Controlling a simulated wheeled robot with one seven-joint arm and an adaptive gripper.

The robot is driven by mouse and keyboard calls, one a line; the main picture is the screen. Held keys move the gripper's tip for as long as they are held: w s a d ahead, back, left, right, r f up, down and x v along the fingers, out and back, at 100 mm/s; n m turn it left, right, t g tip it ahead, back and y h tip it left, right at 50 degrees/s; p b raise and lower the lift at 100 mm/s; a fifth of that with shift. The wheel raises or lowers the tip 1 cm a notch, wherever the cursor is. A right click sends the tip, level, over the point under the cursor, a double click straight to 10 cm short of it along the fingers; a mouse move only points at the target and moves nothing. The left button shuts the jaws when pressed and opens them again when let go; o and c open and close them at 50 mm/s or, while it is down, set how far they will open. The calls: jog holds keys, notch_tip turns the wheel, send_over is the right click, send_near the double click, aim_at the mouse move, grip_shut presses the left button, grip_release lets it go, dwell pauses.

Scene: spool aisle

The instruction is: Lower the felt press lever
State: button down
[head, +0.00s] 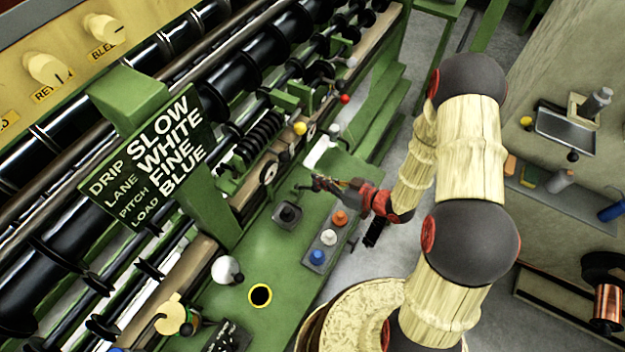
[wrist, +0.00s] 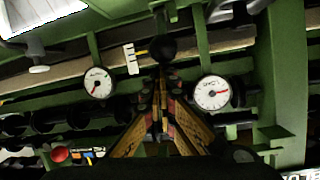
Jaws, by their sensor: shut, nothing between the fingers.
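My gripper (head: 322,184) is shut and empty above the green bench, near the machine's front rail. In the wrist view its fingers (wrist: 163,80) meet just below a dark round knob (wrist: 168,49); I cannot tell whether they touch it. No lever is labelled as the felt press, so I cannot tell for sure which it is. Ball-ended controls near the rail include a yellow ball (head: 300,128), a red ball (head: 345,99) and a white ball (head: 334,130). A small black block (head: 287,216) stands on the bench left of the gripper.
Two white dials (wrist: 97,83) (wrist: 212,92) flank the fingers. A grey tray (head: 333,238) holds orange, white and blue pots in front of the gripper. A green sign (head: 140,160) and the roller machine fill the left. A yellow-rimmed hole (head: 260,295) lies in the bench.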

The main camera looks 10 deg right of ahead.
jog(key=shift+s+d+f+t+b, duration=0.3)
jog(key=shift+s+d+f+b, duration=0.25)
jog(key=shift+d+f+b, duration=0.3)
jog(key=shift+s+a+f, duration=0.1)
jog(key=shift+s+f, duration=0.05)
jog(key=shift+f, duration=0.05)
